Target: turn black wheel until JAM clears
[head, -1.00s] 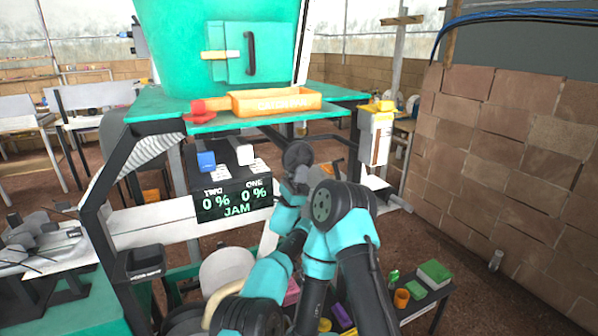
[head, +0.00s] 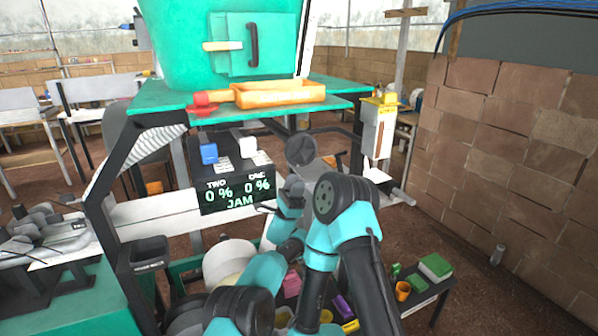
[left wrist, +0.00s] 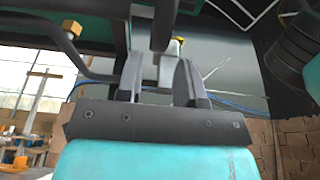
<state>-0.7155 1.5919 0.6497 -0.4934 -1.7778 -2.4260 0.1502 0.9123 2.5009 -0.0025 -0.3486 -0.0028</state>
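A dark round disc, which looks like the black wheel (head: 300,151), stands under the green table's front edge in the head view. The black display (head: 237,197) to its left reads TWO 0 %, ONE 0 % and JAM in green. My left gripper (head: 291,186) is just below the disc, small and partly hidden by my arm links. In the left wrist view my left gripper (left wrist: 158,75) has its two dark fingers apart. A dark bar (left wrist: 164,28) shows beyond and between them; I cannot tell whether they touch it. My right gripper cannot be made out.
A blue button (head: 209,153) and a white button (head: 247,147) sit on top of the display box. An orange tray (head: 280,95) lies on the green table above. A white box (head: 378,135) hangs at right. A low table (head: 428,297) with small coloured blocks stands below.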

